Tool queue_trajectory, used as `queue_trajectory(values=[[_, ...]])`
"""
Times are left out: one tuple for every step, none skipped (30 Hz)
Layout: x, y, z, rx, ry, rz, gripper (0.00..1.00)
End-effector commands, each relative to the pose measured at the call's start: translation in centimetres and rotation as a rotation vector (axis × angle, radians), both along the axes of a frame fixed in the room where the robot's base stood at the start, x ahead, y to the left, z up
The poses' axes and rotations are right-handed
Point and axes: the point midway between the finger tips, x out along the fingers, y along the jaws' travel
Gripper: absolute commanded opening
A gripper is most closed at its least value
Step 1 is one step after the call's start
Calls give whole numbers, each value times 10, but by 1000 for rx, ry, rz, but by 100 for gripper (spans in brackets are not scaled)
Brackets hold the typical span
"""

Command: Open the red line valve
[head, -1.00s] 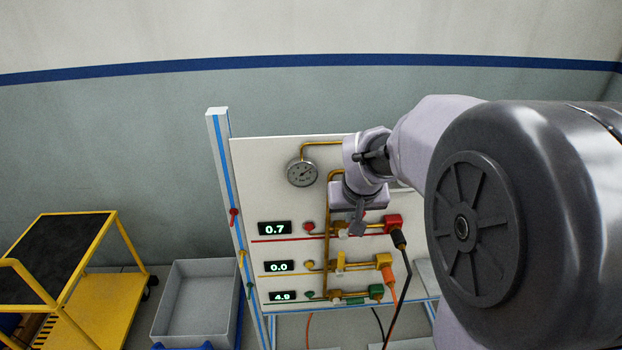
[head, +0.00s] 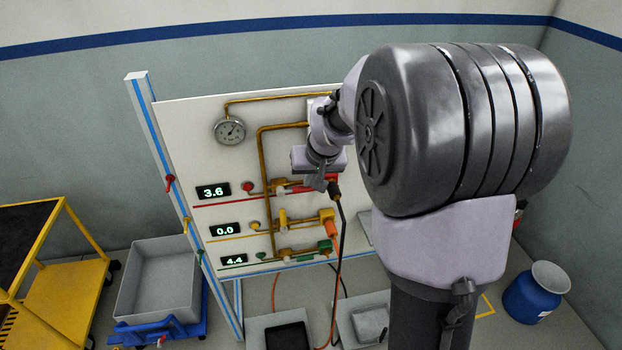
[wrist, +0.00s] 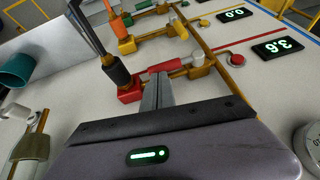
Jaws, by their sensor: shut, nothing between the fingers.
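The red line runs across the white board, with its display (head: 213,191) reading 3.6. In the wrist view the red valve handle (wrist: 165,65) lies roughly along the brass pipe, between a red end block (wrist: 130,95) and a pale fitting. My gripper (wrist: 157,80) is shut and empty, its fingertips at or just in front of the red handle; I cannot tell whether they touch it. In the head view my gripper (head: 319,182) is at the right end of the red line, and my wrist and fingers partly hide the valve.
The yellow valve handle (head: 283,218) stands across its pipe below the red line; its display reads 0.0. The green line's display (head: 234,261) reads 4.4. A grey bin (head: 158,280) and yellow cart (head: 65,290) stand left.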

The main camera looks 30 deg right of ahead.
Motion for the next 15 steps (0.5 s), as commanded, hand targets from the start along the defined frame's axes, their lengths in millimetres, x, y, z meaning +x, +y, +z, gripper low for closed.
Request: queue_trajectory(values=[[0,0,-5,0,0,0,0],[0,0,-6,0,0,0,0],[0,0,-7,0,0,0,0],[0,0,-8,0,0,0,0],[0,0,-9,0,0,0,0],[0,0,-11,0,0,0,0],[0,0,-11,0,0,0,0],[0,0,-12,0,0,1,0],[0,1,-13,0,0,1,0],[0,1,-14,0,1,1,0],[0,1,-15,0,1,1,0],[0,1,-16,0,1,1,0],[0,1,-16,1,2,0,0],[-1,1,-17,0,2,0,0],[-1,1,-17,0,3,0,0]])
